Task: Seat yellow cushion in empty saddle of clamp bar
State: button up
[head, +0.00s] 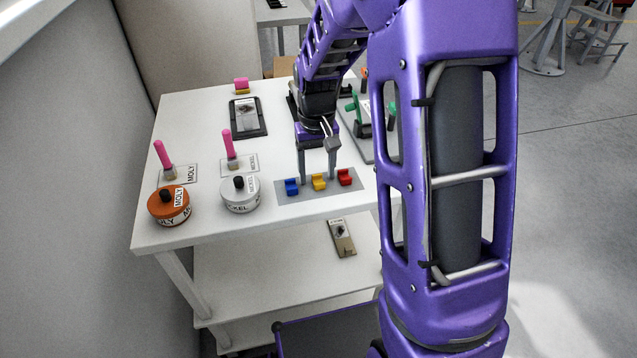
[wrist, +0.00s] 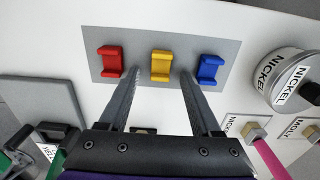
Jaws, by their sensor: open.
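The yellow cushion (head: 319,182) is a small saddle-shaped block in the middle of a row on a grey mat (head: 290,196), between a blue cushion (head: 292,187) and a red cushion (head: 345,177). My gripper (head: 318,176) is open and points down over the yellow cushion. In the wrist view my fingers stand apart, with the yellow cushion (wrist: 160,66) showing between and just beyond their tips. Contact cannot be told. Green-handled parts (head: 353,103) on a grey plate behind my arm may belong to the clamp bar. My arm hides much of them, and no saddle shows clearly.
An orange MOLY tin (head: 169,206) and a white NICKEL tin (head: 240,194) stand left of the mat. Pink-handled brushes (head: 227,146) stand upright behind them. A dark tray (head: 247,117) and a pink-yellow block (head: 241,86) lie farther back. The table's front edge is near the mat.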

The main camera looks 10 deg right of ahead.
aim_at(317, 175)
grip_shut()
dwell(0.3)
notch_tip(317, 175, up, 10)
jog(key=p, duration=0.1)
jog(key=shift+p, duration=0.4)
